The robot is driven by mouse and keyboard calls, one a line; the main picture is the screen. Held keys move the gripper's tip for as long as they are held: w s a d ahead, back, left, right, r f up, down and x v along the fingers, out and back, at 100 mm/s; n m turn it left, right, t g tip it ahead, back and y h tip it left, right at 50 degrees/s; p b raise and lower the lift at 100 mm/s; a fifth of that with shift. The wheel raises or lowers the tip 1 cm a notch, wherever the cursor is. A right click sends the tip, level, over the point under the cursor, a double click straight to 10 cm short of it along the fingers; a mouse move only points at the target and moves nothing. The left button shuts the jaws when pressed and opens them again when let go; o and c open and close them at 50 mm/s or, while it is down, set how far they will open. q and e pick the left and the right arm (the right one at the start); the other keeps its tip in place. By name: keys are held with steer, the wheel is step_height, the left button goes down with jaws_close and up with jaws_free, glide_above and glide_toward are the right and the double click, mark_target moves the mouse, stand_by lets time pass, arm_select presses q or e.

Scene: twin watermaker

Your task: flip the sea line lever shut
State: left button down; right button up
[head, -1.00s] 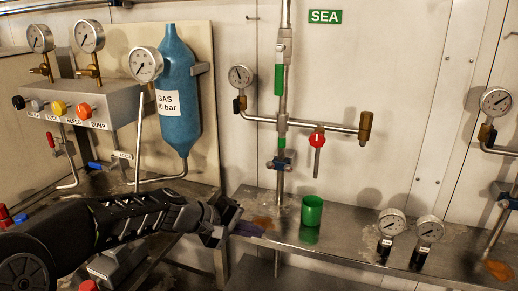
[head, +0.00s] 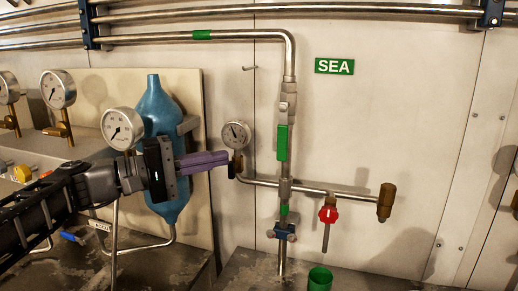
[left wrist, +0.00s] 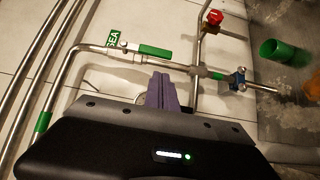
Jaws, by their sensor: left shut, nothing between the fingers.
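The sea line lever (head: 282,143) is a green handle on the vertical steel pipe (head: 288,60), left of and below the green SEA sign (head: 334,66). The lever lies along the pipe. It also shows in the left wrist view (left wrist: 154,50), lying along the pipe just beyond my fingertips. My left gripper (head: 224,159) has purple fingers, shut and empty. In the head view it is left of the lever, overlapping the blue cylinder, with its tips beside a small gauge. In the left wrist view its fingers (left wrist: 161,90) point toward the pipe. My right gripper is not in view.
A small gauge (head: 235,135) and a side pipe with a red knob (head: 328,214) branch off near the lever. The blue gas cylinder (head: 160,110) stands behind my left arm. A green cup (head: 319,279) is on the ledge below. The wall right of the pipe is fairly clear.

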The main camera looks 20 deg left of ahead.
mark_target(283, 133)
arm_select(q)
steer(key=p+x, duration=0.1)
steer(key=x, duration=0.9)
steer(key=shift+f, duration=0.1)
